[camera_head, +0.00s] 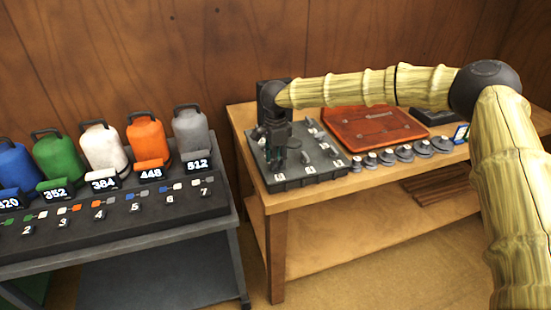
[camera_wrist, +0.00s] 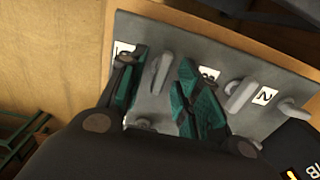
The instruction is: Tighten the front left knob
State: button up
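A grey panel (camera_head: 322,172) with several knobs and white number labels lies at the left end of the wooden table. My gripper (camera_head: 275,158) points down over the panel's left part, near its front edge. In the wrist view, the gripper (camera_wrist: 165,90) is open, with green-padded fingers apart. A grey lever-shaped knob (camera_wrist: 160,72) stands between the fingers, beside a label partly hidden by one finger. I see gaps beside it, but cannot tell whether either finger touches it. Two more knobs (camera_wrist: 240,95) (camera_wrist: 288,107) stand farther right, near a label reading 2.
A red-brown board (camera_head: 375,127) and a row of small round grey weights (camera_head: 405,153) lie right of the panel. A dark cart (camera_head: 120,222) with coloured canisters (camera_head: 147,135) stands at the left, across a gap. My arm reaches over the table from the right.

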grip_shut()
jog(key=shift+m+p, duration=0.35)
jog(key=shift+m, duration=0.05)
jog(key=shift+r+m+p, duration=0.1)
jog(key=shift+m+p, duration=0.55)
jog(key=shift+m, duration=0.25)
jog(key=m+p, duration=0.1)
jog(key=m, duration=0.2)
jog(key=shift+w+m+p, duration=0.1)
jog(key=shift+m+p, duration=0.25)
jog(key=shift+m, duration=0.05)
jog(key=m+p, duration=0.1)
jog(key=m, duration=0.5)
jog(key=shift+p, duration=0.3)
jog(key=m, duration=0.5)
jog(key=shift+m, duration=0.4)
